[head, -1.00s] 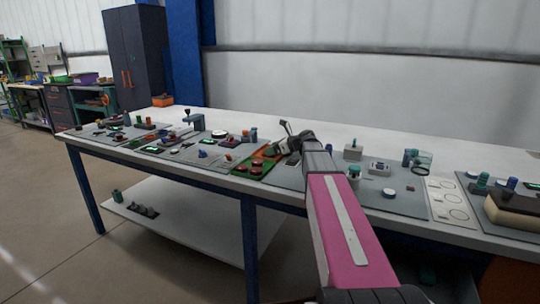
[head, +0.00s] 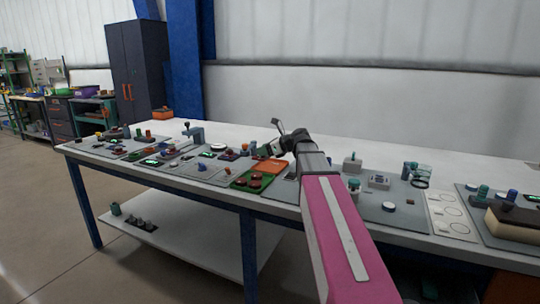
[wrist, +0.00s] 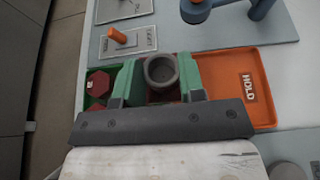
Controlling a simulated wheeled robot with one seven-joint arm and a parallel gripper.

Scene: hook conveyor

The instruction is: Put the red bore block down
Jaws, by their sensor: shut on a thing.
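My gripper (wrist: 160,78) is shut on a bore block (wrist: 162,70), a piece with a round open bore that looks grey in the wrist view. Its lower part is hidden by the gripper. It is held over the trays; I cannot tell how high above them. The orange tray (wrist: 249,62) marked HOLD lies to the right of the fingers. The green tray (wrist: 86,72) lies to the left and holds dark red hexagonal pieces (wrist: 98,83). In the head view my gripper (head: 272,147) is above the orange tray (head: 268,166), and the block is hard to make out.
A grey plate with an orange peg (wrist: 118,36) lies beyond the green tray. A blue-grey fixture (wrist: 262,8) stands beyond the orange tray. In the head view, mats with several small parts lie along the table (head: 330,150) on both sides.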

